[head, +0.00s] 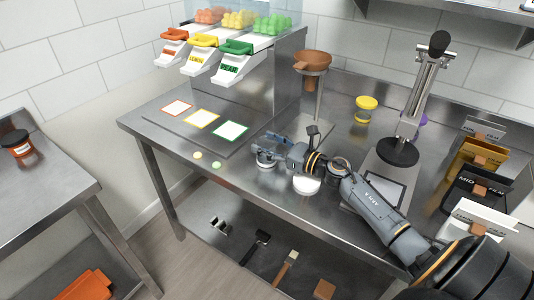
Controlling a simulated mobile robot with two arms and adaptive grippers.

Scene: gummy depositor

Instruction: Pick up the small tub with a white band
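My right gripper (266,151) reaches in from the lower right and is low over the middle of the steel table (240,180). Its fingers are small and cluttered here; I cannot tell whether they are open or shut, or whether a clear tub is between them. A small round container with a white part (307,186) is beneath my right wrist, partly hidden by it. I cannot make out whether the white is a band or a lid. My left gripper is not in view.
Candy dispensers with orange, yellow and green handles (236,47) stand at the back left, above three coloured cards (202,119). A brown funnel (312,64) is on a stand. A press (398,150) and film holders (470,187) occupy the right. A dark-lidded jar (19,148) is on the left table.

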